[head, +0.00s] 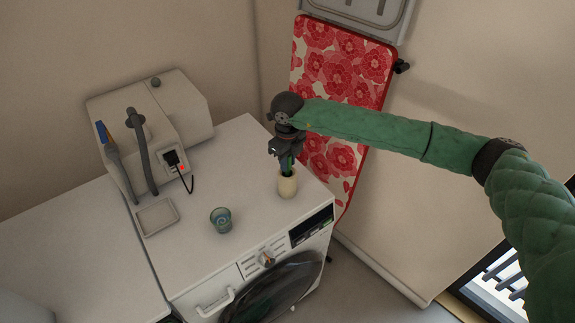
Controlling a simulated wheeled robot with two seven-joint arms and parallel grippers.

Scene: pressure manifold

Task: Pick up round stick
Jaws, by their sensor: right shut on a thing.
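My right gripper (287,155) is above a small cream pot (287,184) near the right edge of the washing machine top. It points downward and is shut on a thin green stick (286,165) that stands up out of the pot. Only a short green length shows between the jaws and the pot's rim; the rest is hidden by the gripper and the pot. I cannot tell whether the stick touches the pot's bottom. My left gripper is not in view.
A patterned green-blue cup (221,220) stands left of the pot. A white machine with grey hoses (160,125) and a shallow square tray (157,217) are farther left. A red floral ironing board (335,75) leans behind my right arm. The washing machine top (235,170) is clear between them.

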